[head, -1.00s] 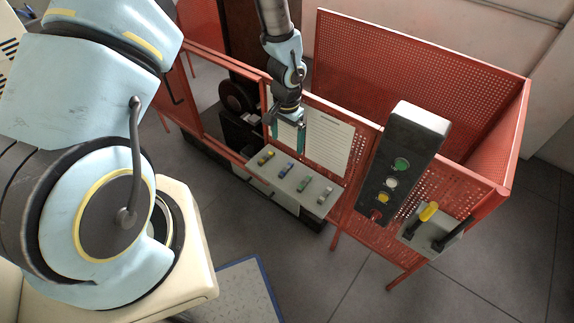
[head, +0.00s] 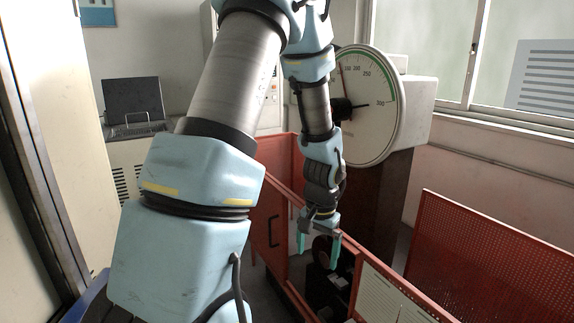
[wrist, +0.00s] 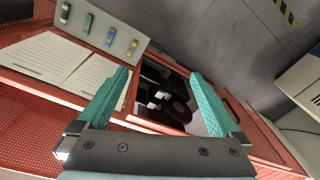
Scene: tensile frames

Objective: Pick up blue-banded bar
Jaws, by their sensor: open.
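The blue-banded bar (wrist: 109,38) lies on a grey shelf (wrist: 99,51) at the upper left of the wrist view, between the green-banded bar (wrist: 87,22) and the yellow-banded bar (wrist: 131,48). A pale bar (wrist: 65,12) lies at the row's far end. My gripper (wrist: 158,80) is open with nothing between its teal fingers. The bars lie beyond and left of the left finger, apart from it. In the head view my gripper (head: 318,250) hangs by the red frame; the shelf and bars are out of that view.
Red guard panels (head: 465,255) surround the area. Dark machine parts (wrist: 165,95) sit in an opening between the fingers in the wrist view. Printed sheets (wrist: 40,48) lie against the panel beside the shelf. A large dial gauge (head: 368,95) stands behind my arm.

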